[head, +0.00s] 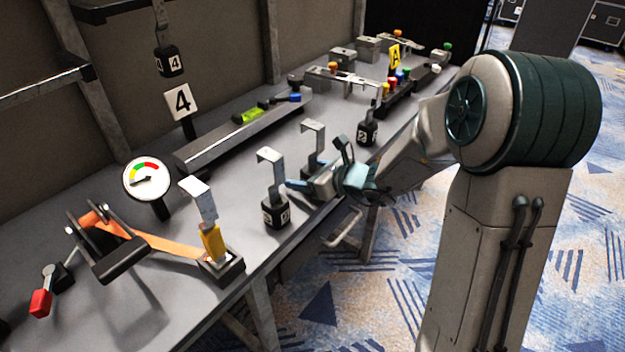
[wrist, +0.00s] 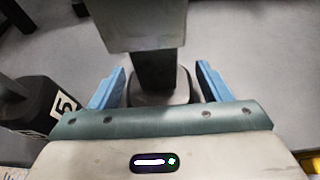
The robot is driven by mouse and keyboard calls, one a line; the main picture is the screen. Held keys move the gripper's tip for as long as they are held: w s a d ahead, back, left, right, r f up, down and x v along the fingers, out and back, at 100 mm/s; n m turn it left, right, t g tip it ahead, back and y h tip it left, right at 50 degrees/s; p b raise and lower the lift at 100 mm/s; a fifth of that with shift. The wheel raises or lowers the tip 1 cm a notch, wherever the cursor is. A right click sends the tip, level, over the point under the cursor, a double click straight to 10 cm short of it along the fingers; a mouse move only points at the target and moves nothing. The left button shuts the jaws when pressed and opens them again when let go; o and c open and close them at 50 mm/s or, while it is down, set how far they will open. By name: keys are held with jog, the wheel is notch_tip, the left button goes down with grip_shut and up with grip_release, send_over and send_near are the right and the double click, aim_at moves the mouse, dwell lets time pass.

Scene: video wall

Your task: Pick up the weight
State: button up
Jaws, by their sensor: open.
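My gripper (head: 302,178) is open at the table's front edge, pointing in over the table. Its blue fingers also show in the wrist view (wrist: 161,82), one on each side of a dark upright body with a wide grey metal piece above it. This appears to be a black weight (head: 311,165) with a bent metal hook, partly hidden by my gripper in the head view. A second hooked black weight (head: 275,213) stands to the left; in the wrist view it carries a 5 (wrist: 42,105). A third weight (head: 368,132), marked 2, stands farther right.
A weight marked 4 (head: 168,61) hangs at the back left above a 4 sign (head: 181,102). A dial gauge (head: 147,179) and an orange-strapped device (head: 105,250) stand at the left. A long grey beam (head: 243,133) lies behind the weights on the grey table (head: 235,165).

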jog(key=c, duration=1.5)
jog(key=shift+r, duration=0.15)
grip_shut()
